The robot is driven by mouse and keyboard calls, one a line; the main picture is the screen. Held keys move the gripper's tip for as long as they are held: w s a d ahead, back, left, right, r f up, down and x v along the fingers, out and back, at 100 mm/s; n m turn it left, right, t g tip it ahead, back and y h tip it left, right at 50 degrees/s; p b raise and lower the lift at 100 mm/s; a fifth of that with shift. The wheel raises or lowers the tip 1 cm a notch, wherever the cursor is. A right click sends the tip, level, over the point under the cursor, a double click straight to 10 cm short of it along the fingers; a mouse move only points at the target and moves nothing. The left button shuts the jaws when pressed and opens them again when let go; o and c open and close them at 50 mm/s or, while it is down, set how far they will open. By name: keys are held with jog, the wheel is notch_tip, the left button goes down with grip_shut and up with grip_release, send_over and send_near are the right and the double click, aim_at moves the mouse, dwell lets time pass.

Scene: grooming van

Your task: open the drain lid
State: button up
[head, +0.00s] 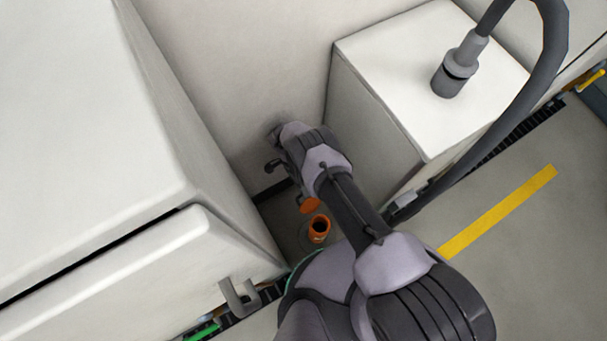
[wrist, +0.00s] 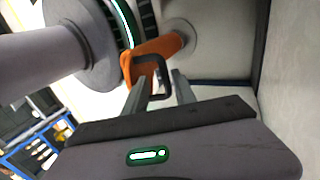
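The orange drain (head: 319,229) stands on the floor in the gap between the white cabinets, with a dark opening on top. A flat orange piece, seemingly the lid (head: 309,205), shows just behind it, partly covered by my arm and apparently tilted up. In the wrist view, the orange drain pipe (wrist: 155,45) rises from a grey round base, with a dark square handle loop (wrist: 166,75) in front of it. My gripper (wrist: 160,90) is open, its two fingers apart close to the loop. I cannot tell whether they touch it. My fingers are hidden in the head view.
A large white cabinet (head: 80,130) stands left, with a grey hook (head: 239,297) at its front. A white box (head: 430,70) with a grey hose (head: 530,90) stands right. The drain gap is narrow. Open floor with a yellow stripe (head: 498,212) lies right.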

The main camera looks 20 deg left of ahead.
jog(key=s+d+r+p, duration=0.5)
jog(key=s+d+p, duration=0.5)
jog(key=s+p, duration=0.1)
jog(key=shift+s, duration=0.8)
